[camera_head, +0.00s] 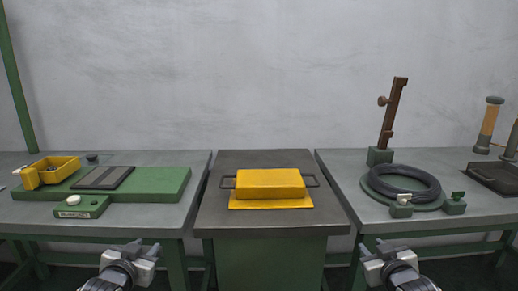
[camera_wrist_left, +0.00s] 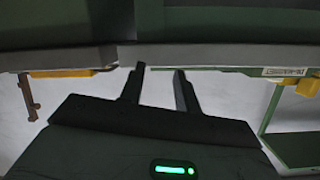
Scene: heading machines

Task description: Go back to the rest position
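My left gripper (camera_head: 130,249) is low in the head view, in front of the left table's front edge. In the left wrist view its two dark fingers (camera_wrist_left: 160,72) stand apart with nothing between them, so it is open and empty. My right gripper (camera_head: 383,252) is low in the head view, in front of the right table's front edge. Nothing is seen in it, but its finger gap is too small to judge. Both grippers are apart from the tables' objects.
A yellow block with handles (camera_head: 270,184) sits on the middle table (camera_head: 215,213). The left table (camera_head: 150,217) bears a green fixture (camera_head: 165,184) and a yellow bin (camera_head: 58,164). The right table (camera_head: 480,208) bears a black ring (camera_head: 403,181) and a brown post (camera_head: 393,115).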

